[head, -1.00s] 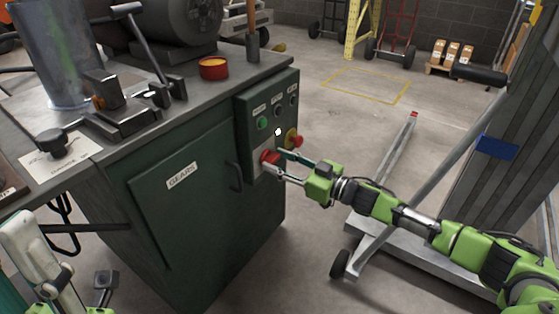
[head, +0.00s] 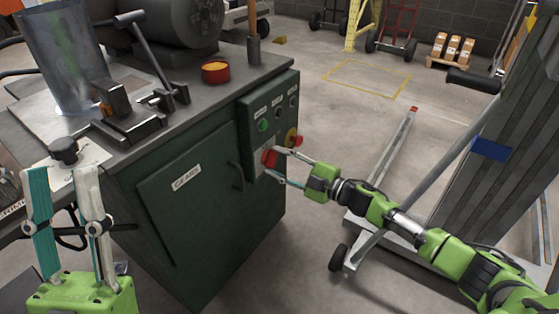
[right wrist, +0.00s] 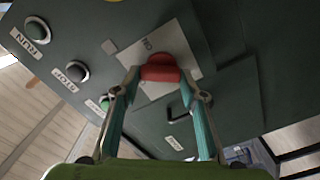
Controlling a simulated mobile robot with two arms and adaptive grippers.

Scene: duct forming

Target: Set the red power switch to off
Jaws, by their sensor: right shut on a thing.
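The red power switch (head: 269,157) is on a pale plate low on the green control panel (head: 250,114) at the cabinet's corner. It also shows in the right wrist view (right wrist: 160,69), as a red knob between the fingertips. My right gripper (head: 277,165) is shut on the switch, one finger on each side; its fingers also show in the right wrist view (right wrist: 160,78).
A red button on a yellow base (head: 294,138) sits beside the switch, and a green button (head: 263,125) above it. A door handle (head: 236,175) is left of the switch. A metal stand (head: 385,245) stands under my right arm.

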